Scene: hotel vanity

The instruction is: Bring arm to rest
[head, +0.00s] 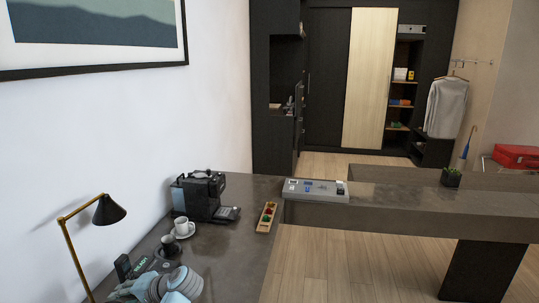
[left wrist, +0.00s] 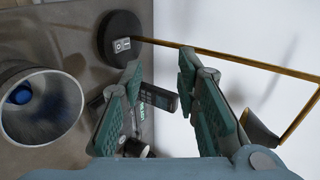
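My left gripper (left wrist: 160,68) shows in the left wrist view with its two dark green fingers spread apart and nothing between the tips. In the head view, part of my left arm shows at the bottom left, low over the dark counter (head: 236,225); the fingers cannot be made out there. In the left wrist view, a dark handset (left wrist: 164,101) lies beyond the fingers and a round black lamp base (left wrist: 121,35) with a switch is past the tips. My right arm is not in view.
A grey cylinder (left wrist: 41,105), open-ended with something blue inside, is left of the fingers. The right counter is mostly clear.

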